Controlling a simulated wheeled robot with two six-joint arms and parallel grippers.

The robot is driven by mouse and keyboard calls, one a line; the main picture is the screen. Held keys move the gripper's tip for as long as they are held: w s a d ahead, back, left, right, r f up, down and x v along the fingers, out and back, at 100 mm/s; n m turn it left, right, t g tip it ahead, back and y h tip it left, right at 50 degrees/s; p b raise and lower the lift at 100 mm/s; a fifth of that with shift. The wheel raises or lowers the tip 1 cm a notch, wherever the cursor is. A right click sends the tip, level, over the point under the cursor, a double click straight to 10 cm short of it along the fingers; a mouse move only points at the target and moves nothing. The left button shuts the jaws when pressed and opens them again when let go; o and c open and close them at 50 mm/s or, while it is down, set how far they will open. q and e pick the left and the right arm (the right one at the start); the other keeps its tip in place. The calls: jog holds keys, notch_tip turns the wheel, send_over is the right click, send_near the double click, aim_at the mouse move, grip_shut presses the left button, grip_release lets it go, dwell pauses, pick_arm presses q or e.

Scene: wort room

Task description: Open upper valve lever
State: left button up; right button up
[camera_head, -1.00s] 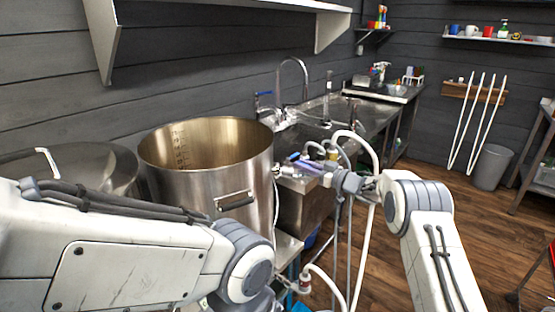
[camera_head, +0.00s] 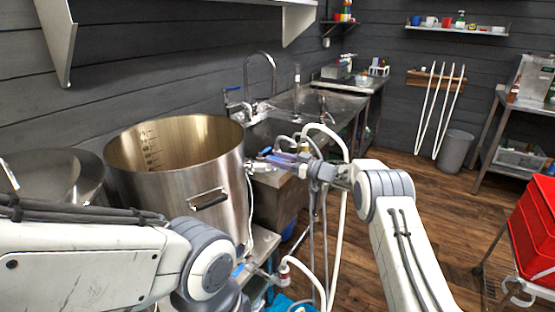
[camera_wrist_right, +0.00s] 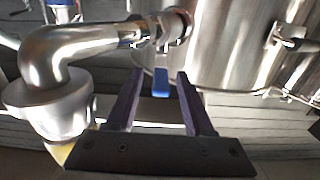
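The upper valve lever is a small blue handle (camera_head: 265,151) at the upper right of the large steel pot (camera_head: 180,185). In the right wrist view the blue lever (camera_wrist_right: 161,82) shows in the gap between my right gripper's two fingers (camera_wrist_right: 160,74). The fingers stand apart with room on both sides of the lever, and no contact shows. In the head view my right gripper (camera_head: 283,158) is beside the valve, its fingers pointing left towards the pot. A steel elbow pipe (camera_wrist_right: 85,42) is left of the fingers in the wrist view. My left gripper is out of view; only its arm shows.
White hoses (camera_head: 342,205) hang below and behind my right gripper. A steel sink (camera_head: 285,125) with a tap (camera_head: 262,55) stands behind the pot. Red crates (camera_head: 535,230) are at the far right. The wooden floor (camera_head: 420,190) between is mostly clear.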

jog(key=b+v, duration=0.1)
jog(key=v, duration=0.9)
jog(key=shift+d+b, duration=0.25)
jog(key=shift+b, duration=0.1)
